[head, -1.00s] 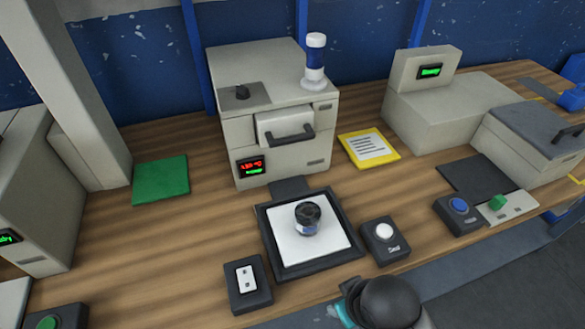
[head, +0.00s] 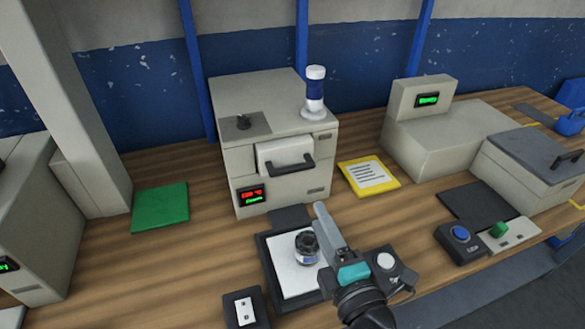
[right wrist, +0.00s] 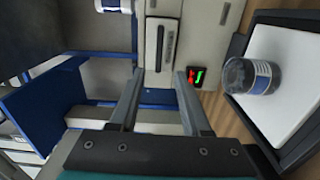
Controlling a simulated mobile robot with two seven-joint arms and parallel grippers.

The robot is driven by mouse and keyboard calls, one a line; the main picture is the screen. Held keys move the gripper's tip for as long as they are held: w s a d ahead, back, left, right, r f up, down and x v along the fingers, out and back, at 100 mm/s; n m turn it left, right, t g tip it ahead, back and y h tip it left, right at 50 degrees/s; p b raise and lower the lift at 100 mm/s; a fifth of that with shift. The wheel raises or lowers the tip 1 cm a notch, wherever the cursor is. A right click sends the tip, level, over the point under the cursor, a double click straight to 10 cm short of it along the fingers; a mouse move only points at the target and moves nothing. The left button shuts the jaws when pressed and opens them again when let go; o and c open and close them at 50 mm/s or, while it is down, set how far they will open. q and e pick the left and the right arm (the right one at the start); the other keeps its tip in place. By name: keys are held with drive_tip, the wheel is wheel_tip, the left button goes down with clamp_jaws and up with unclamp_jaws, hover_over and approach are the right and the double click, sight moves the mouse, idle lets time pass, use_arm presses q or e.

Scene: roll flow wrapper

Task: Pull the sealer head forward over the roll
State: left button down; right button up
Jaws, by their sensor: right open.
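The sealer head (head: 287,156) is a pale block with a dark bar handle (head: 291,167) on the front of the beige machine (head: 262,110). The roll (head: 307,247), a small dark-topped piece with a blue and white label, stands on the white plate (head: 283,266) in front of the machine. My right gripper (head: 322,212) is above the tray's right side, beside the roll and short of the handle. In the right wrist view its two fingers (right wrist: 160,74) are apart with nothing between them; the handle (right wrist: 160,47) shows beyond them. My left gripper is out of view.
A blue and white beacon (head: 315,92) stands on the machine. A white-button box (head: 388,265) is right of the tray, partly behind my right arm. A switch box (head: 246,308) is at front left. A yellow-edged card (head: 368,176) and green mat (head: 160,206) lie on the bench.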

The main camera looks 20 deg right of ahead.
sight(294, 171)
drive_tip(key=w+p, duration=0.1)
drive_tip(key=w, duration=0.3)
drive_tip(key=w+p, duration=0.1)
drive_tip(key=w, duration=0.3)
drive_tip(key=w+p, duration=0.1)
drive_tip(key=w, duration=0.4)
drive_tip(key=shift+w+a+r, duration=0.1)
drive_tip(key=shift+a, duration=0.25)
drive_tip(key=shift+w, duration=1)
clamp_jaws()
